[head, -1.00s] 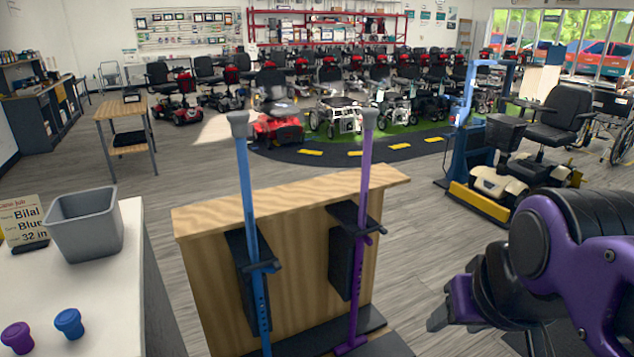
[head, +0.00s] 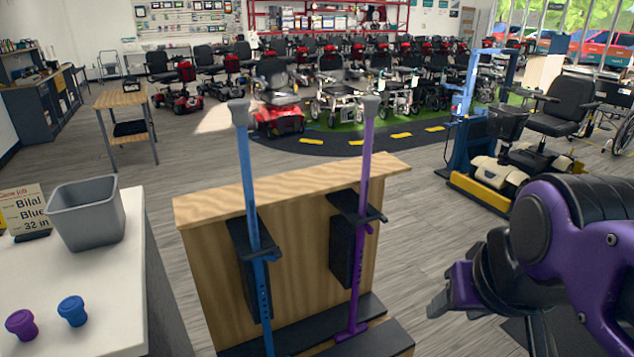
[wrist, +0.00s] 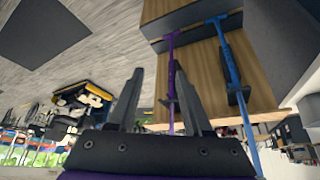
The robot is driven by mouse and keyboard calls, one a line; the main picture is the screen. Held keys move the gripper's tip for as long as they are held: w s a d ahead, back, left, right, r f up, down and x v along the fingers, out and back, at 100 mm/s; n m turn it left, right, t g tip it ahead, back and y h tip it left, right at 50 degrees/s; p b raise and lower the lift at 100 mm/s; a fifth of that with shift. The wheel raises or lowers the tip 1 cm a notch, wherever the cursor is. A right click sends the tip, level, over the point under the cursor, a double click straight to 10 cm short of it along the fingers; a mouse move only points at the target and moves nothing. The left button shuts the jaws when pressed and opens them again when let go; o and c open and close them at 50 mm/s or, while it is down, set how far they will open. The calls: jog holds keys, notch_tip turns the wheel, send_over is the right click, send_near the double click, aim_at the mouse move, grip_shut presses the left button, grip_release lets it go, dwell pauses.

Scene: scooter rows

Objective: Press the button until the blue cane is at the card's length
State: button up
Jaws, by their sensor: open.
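The blue cane (head: 246,190) stands upright at the left of the wooden rack (head: 200,262). The purple cane (head: 364,170) stands to its right. Both pass dark brackets and have grey tops. Both canes also show in the wrist view, blue (wrist: 231,70) and purple (wrist: 171,70). The card (head: 25,210) on the white counter reads "Bilal", "Blue", "32 in". No button is clearly identifiable; a blue knob-like piece (head: 72,311) and a purple one (head: 22,325) sit on the counter. My gripper (wrist: 165,98) is open and empty, right of the rack in the head view.
A grey bin (head: 87,212) stands on the white counter (head: 110,290) beside the card. A wooden side table (head: 122,98) and rows of scooters are behind. A scooter on a blue and yellow lift (head: 480,195) stands at the right. Open floor lies around the rack.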

jog(key=shift+c, duration=0.3)
grip_shut()
dwell(1.7)
